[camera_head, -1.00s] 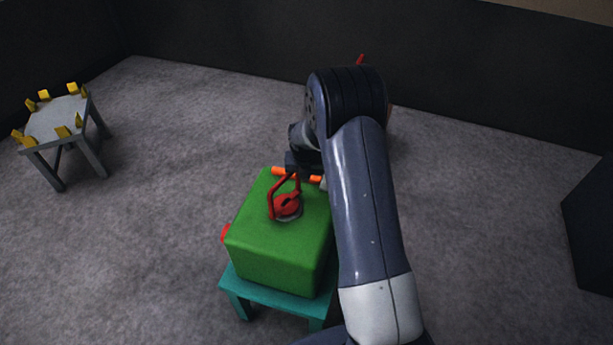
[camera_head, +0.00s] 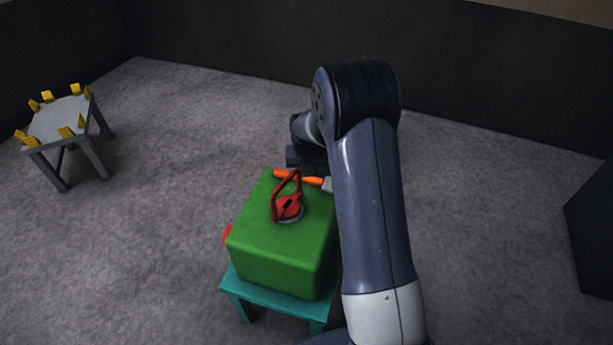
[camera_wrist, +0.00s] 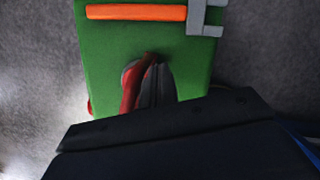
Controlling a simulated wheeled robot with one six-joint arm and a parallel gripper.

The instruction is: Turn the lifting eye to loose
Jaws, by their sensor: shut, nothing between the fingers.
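A green block-shaped casting (camera_head: 275,262) sits on a small teal stand (camera_head: 275,294). On its top is the red lifting eye (camera_head: 288,208), a round base with an upright loop tilted up and away. The eye also shows in the wrist view (camera_wrist: 132,86), partly covered by my fingers. My gripper (camera_wrist: 156,80) is shut and empty, its dark fingers appearing just right of the red loop; I cannot tell whether they touch it. In the head view my wrist hangs over the casting's far edge, and the fingertips cannot be made out.
An orange-handled tool (camera_wrist: 135,12) with a grey head (camera_wrist: 205,20) lies on the casting's far top edge. A red part (camera_head: 227,235) sticks out at its left side. A grey table (camera_head: 60,122) with yellow blocks stands far left. A dark box (camera_head: 592,225) stands right.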

